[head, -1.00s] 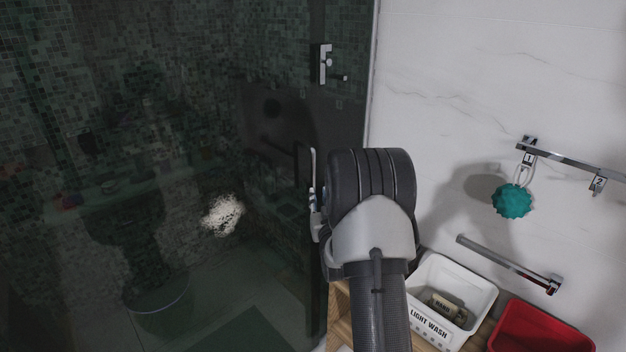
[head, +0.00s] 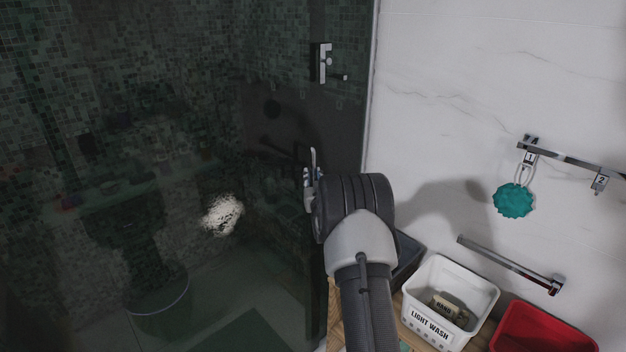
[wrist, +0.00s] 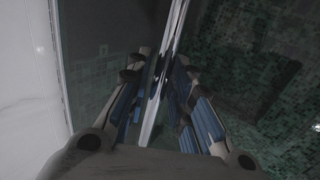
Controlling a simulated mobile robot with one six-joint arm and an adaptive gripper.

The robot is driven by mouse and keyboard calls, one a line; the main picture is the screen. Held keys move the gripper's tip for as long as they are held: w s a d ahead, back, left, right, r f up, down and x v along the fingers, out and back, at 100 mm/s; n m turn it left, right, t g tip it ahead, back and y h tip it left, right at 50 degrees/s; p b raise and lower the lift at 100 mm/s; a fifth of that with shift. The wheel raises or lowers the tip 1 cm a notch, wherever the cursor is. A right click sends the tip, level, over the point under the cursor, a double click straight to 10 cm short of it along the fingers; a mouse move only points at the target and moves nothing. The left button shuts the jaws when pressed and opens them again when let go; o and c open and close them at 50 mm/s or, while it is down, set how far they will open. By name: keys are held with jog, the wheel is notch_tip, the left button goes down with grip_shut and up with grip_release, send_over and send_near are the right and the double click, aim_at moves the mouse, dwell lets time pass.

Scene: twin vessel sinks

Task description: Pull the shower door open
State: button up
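The shower door (head: 130,190) is a dark glass panel filling the left of the head view. It looks closed. Its upright chrome handle (head: 313,158) is near the door's right edge, its lower part hidden by my gripper (head: 309,188). In the wrist view the handle (wrist: 176,32) runs as a bright bar between the two fingers of my gripper (wrist: 164,76). The dark finger pads press close on both sides of the bar, and the gripper looks shut on it. The glass (wrist: 250,75) lies behind.
A chrome fitting (head: 323,62) sits above the handle. A white marble wall (head: 460,60) is to the right, with a hook rail (head: 570,158), a teal sponge (head: 515,201) and a towel bar (head: 508,264). A white "LIGHT WASH" basket (head: 475,286) and a red bin (head: 545,330) stand below.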

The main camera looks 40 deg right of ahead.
jog(key=shift+c, duration=0.2)
grip_shut()
dwell(0.3)
